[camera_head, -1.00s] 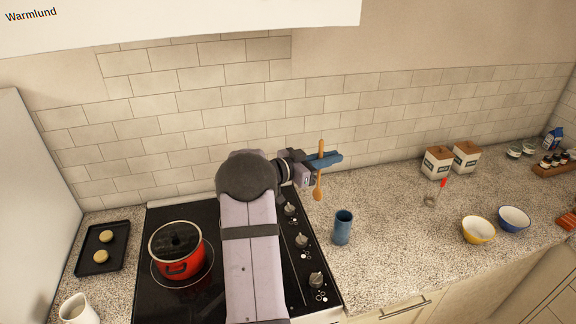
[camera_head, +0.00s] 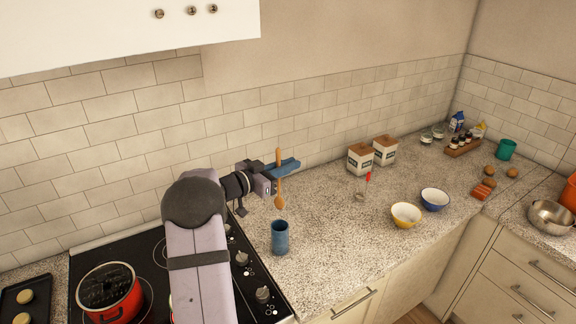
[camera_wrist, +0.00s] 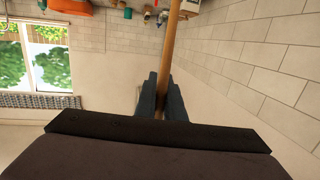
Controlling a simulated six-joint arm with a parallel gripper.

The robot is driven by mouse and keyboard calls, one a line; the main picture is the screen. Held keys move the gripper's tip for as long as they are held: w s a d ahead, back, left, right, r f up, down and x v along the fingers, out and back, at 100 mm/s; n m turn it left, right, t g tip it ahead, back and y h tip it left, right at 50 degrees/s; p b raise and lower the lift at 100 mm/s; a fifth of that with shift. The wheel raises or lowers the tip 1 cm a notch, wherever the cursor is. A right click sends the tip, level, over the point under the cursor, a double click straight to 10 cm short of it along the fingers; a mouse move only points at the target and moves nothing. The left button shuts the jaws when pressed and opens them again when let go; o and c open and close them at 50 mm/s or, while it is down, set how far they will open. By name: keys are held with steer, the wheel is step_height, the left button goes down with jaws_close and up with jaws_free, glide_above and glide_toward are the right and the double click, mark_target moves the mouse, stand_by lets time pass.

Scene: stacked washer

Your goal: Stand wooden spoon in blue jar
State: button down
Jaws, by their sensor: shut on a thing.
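The wooden spoon (camera_head: 279,201) hangs upright in my gripper (camera_head: 281,167), its bowl end down and its handle above the fingers. My gripper is shut on the spoon's handle. In the wrist view the handle (camera_wrist: 174,45) runs between the two dark fingers (camera_wrist: 161,97). The blue jar (camera_head: 280,238) stands upright on the speckled counter, right of the stove. The spoon's bowl end shows just above the jar's rim in the head view; the gap in depth cannot be told. The jar is not visible in the wrist view.
A red pot (camera_head: 108,295) sits on the black stove (camera_head: 150,262) at left. Two canisters (camera_head: 360,159), a yellow bowl (camera_head: 406,215) and a blue bowl (camera_head: 434,199) stand farther right. Counter around the jar is clear. The tiled wall is behind.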

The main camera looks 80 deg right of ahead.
mark_target(278, 206)
step_height(278, 206, down, 14)
steer(key=b, duration=0.9)
steer(key=shift+r, duration=0.15)
stand_by(0.5)
steer(key=c, duration=1.8)
jaws_free()
steer(key=shift+o, duration=0.2)
steer(key=b+v, duration=0.2)
steer(key=v, duration=0.3)
steer(key=shift+w+a+b, duration=0.2)
steer(key=shift+a+b, duration=0.05)
steer(key=shift+b, duration=0.15)
steer(key=shift+v, duration=0.9)
steer(key=shift+s, duration=0.1)
